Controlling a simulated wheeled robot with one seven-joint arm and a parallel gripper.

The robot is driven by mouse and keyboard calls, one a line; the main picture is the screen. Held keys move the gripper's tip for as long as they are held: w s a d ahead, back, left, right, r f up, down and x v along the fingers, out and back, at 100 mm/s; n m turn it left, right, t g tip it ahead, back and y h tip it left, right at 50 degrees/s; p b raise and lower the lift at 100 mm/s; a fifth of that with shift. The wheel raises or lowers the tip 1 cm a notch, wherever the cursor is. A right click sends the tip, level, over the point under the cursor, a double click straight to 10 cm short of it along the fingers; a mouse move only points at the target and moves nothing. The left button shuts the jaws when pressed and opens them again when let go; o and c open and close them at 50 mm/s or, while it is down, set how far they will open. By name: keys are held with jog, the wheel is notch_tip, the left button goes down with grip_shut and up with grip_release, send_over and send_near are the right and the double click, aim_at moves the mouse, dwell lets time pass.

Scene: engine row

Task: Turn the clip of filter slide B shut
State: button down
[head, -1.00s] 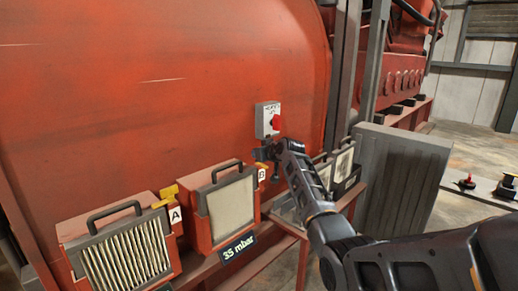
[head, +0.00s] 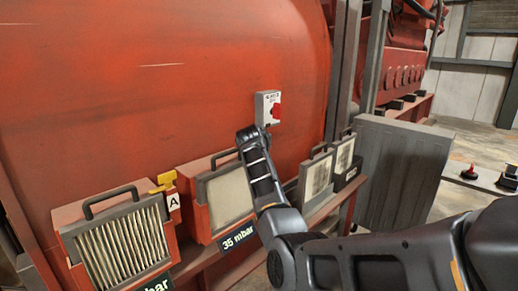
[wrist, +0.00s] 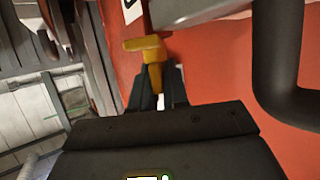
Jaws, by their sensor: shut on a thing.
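Filter slide B (head: 226,200) is the red box with a grey frame and pale filter panel, in the middle of the head view. Its yellow clip (wrist: 143,45) shows in the wrist view, with a crossbar and a stem on the red surface. My gripper (wrist: 158,82) is shut on the clip's stem, one dark finger on each side. In the head view my wrist hides the clip, the fingertips and the B label. A dark handle (wrist: 281,75) and part of a white label (wrist: 132,10) are near the clip in the wrist view.
Filter slide A (head: 120,240) stands at the left with its own yellow clip (head: 164,182). A grey box with a red knob (head: 268,108) is on the red wall above my wrist. Two more framed panels (head: 317,177) stand right of my arm.

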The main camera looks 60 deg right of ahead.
jog(key=shift+g, duration=0.3)
jog(key=c, duration=1.2)
grip_release()
jog(key=shift+a, duration=0.1)
jog(key=shift+b+v, duration=0.5)
jog(key=shift+v, duration=3.3)
